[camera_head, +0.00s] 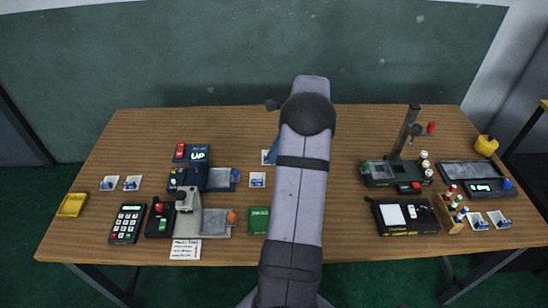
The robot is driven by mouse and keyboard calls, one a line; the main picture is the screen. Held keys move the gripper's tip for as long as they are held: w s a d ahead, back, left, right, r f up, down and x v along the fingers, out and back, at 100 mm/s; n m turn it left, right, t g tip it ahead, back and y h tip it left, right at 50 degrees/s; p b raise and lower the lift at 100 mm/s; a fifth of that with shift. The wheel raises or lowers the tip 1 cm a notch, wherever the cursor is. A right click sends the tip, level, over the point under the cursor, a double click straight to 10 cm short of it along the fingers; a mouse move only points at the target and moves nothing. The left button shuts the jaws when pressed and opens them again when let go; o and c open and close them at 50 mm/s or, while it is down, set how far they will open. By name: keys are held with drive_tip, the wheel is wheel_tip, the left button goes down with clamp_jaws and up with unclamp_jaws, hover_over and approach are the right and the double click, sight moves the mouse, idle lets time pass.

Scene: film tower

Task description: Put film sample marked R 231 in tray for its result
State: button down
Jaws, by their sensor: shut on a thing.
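My arm rises through the middle of the head view, and its upper end hides my gripper and whatever is in it. Small white pieces with blue marks lie on the table: two at the left (109,183) (132,183), one left of my arm (257,180), and another partly hidden behind the arm (265,157). Two more lie at the right (479,220) (498,219). Their markings are too small to read, so I cannot tell which is R 231 or which pieces are trays. A blue shape (272,150) shows at the arm's left edge.
A blue device reading "UP" (190,165) and a microscope-like device (187,210) stand left. A keypad (127,223), yellow tray (72,205), note (185,250) and green box (258,220) are nearby. A stand (395,170), black device (403,215) and bottle rack (450,210) stand right.

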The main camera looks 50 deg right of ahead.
drive_tip(key=s+a+r+p, duration=0.4)
drive_tip(key=s+a+p, duration=0.15)
drive_tip(key=a, duration=0.35)
drive_tip(key=s+a+f, duration=0.4)
drive_tip(key=a+f, duration=0.1)
drive_tip(key=f, duration=0.3)
drive_tip(key=shift+a, duration=0.25)
drive_tip(key=shift+s+f, duration=0.1)
drive_tip(key=shift+f, duration=0.15)
drive_tip(key=shift+f+b, duration=2.25)
drive_tip(key=shift+f, duration=0.3)
drive_tip(key=shift+f, duration=0.2)
